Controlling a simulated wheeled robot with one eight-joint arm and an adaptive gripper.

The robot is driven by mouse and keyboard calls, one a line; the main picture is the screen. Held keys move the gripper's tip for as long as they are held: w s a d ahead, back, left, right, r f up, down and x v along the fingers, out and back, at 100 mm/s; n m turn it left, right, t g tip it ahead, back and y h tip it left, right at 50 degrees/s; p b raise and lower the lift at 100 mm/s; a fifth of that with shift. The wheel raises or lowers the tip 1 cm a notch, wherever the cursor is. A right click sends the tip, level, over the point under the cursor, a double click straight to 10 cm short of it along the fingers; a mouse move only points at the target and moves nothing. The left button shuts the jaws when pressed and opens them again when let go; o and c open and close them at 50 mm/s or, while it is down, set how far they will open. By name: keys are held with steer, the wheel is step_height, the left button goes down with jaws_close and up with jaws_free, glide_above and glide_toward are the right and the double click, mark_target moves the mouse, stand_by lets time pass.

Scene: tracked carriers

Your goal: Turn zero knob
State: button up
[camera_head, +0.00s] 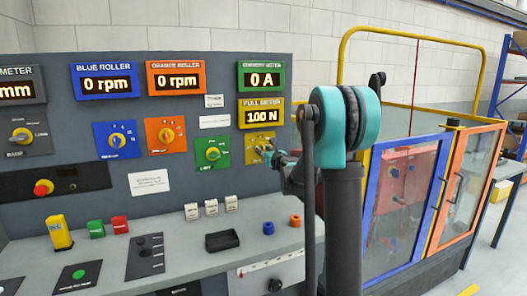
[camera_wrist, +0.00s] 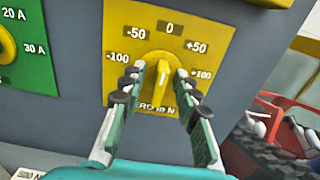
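The zero knob (camera_wrist: 160,80) is a yellow knob with a raised grip. It sits on a yellow panel (camera_wrist: 205,38) marked from -100 through 0 to +100, and its grip stands roughly upright towards 0. My gripper (camera_wrist: 160,74) is open, with one finger at each side of the knob; a small gap shows between the grip and the fingertips, though contact with the knob's rim cannot be told. In the head view the yellow panel (camera_head: 252,143) is partly covered by my gripper (camera_head: 271,153).
A green panel with a knob (camera_head: 213,153) is just left of the zero panel. Above it, a yellow display (camera_head: 262,114) reads 100 N. Below, the grey desk holds a black tray (camera_head: 222,240) and small rings. A blue and orange framed enclosure (camera_head: 403,198) stands at the right.

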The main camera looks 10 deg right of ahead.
steer(key=shift+w, duration=0.1)
steer(key=shift+c, duration=0.6)
jaws_close()
steer(key=shift+n, duration=0.4)
steer(key=n, duration=0.3)
steer(key=shift+a, duration=0.1)
steer(key=n, duration=0.4)
steer(key=shift+a+n, duration=0.1)
steer(key=shift+n, duration=0.2)
steer(key=n, duration=0.3)
steer(key=shift+f, duration=0.1)
steer(key=shift+f+n, duration=0.1)
steer(key=shift+n, duration=2)
steer(key=shift+a, duration=0.1)
